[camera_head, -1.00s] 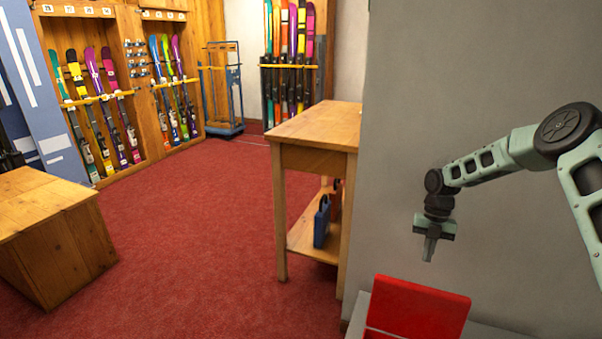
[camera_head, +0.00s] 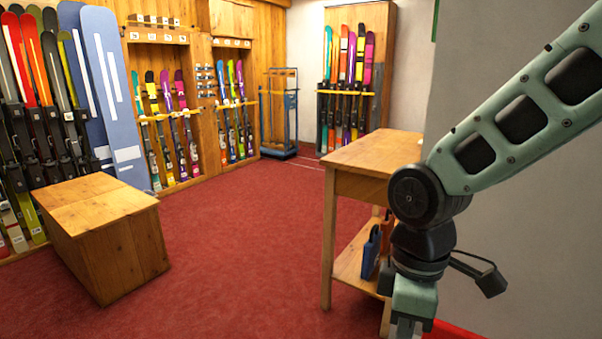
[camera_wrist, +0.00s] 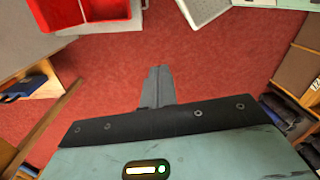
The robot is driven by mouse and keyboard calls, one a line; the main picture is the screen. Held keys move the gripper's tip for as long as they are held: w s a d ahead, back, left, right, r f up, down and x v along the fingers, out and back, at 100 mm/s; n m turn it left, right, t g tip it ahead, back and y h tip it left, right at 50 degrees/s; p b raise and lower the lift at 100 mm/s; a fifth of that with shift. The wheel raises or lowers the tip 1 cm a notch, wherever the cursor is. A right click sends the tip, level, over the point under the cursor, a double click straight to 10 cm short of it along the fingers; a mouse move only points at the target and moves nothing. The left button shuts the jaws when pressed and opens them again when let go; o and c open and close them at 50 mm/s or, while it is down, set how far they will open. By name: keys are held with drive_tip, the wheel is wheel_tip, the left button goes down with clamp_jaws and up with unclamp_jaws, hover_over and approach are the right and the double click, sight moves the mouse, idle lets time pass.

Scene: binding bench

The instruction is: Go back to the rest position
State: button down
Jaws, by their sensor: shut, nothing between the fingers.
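My gripper (camera_head: 404,329) hangs at the lower right of the head view, in front of the wooden table, with its tips near the bottom edge. In the wrist view its two fingers (camera_wrist: 158,72) are together with nothing between them. Red carpet shows beneath them.
A wooden table (camera_head: 372,153) with a lower shelf stands beside my arm. A wooden box bench (camera_head: 100,235) is at left, with skis along the walls. A red bin (camera_wrist: 55,12) and a pale tray (camera_wrist: 205,10) show in the wrist view. Open red carpet (camera_head: 235,230) lies between.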

drive_tip(key=s+r+m, duration=0.1)
drive_tip(key=s+m, duration=0.4)
drive_tip(key=s, duration=0.6)
wheel_tip(320, 180, up, 14)
drive_tip(key=m+p, duration=0.1)
drive_tip(key=p, duration=1.2)
drive_tip(key=shift+t+p, duration=0.35)
drive_tip(key=shift+t, duration=0.05)
drive_tip(key=shift+s+a, duration=0.1)
drive_tip(key=shift+a, duration=0.05)
